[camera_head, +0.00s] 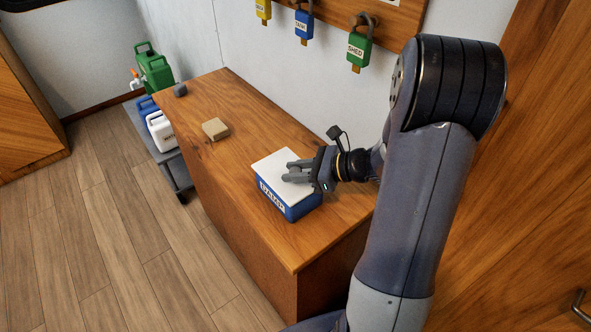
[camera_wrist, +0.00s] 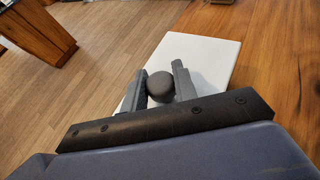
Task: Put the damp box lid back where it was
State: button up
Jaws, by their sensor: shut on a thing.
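The damp box (camera_head: 275,202) is blue with a white label band and stands on the near part of the wooden counter. Its white lid (camera_head: 272,164) lies over the top of the box and appears level; I cannot tell whether it is fully seated. My gripper (camera_head: 289,172) is over the lid, coming from the right. In the wrist view, its two fingers (camera_wrist: 160,74) are on either side of the lid's dark round knob (camera_wrist: 160,89) and shut on it. The white lid (camera_wrist: 205,55) spreads out behind the knob in that view.
Padlocks, including a green one (camera_head: 359,50), hang on the wall board. Jerrycans, one green (camera_head: 155,72), stand on a low cart at the far end. The counter's middle is clear.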

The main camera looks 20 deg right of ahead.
jog(key=o, duration=1)
jog(key=shift+f, duration=0.1)
jog(key=shift+r+p, duration=0.5)
jog(key=shift+r, duration=0.1)
jog(key=v, duration=0.7)
jog(key=shift+s+d+r+b, duration=0.1)
jog(key=shift+d+b, duration=0.1)
jog(key=shift+b, duration=0.15)
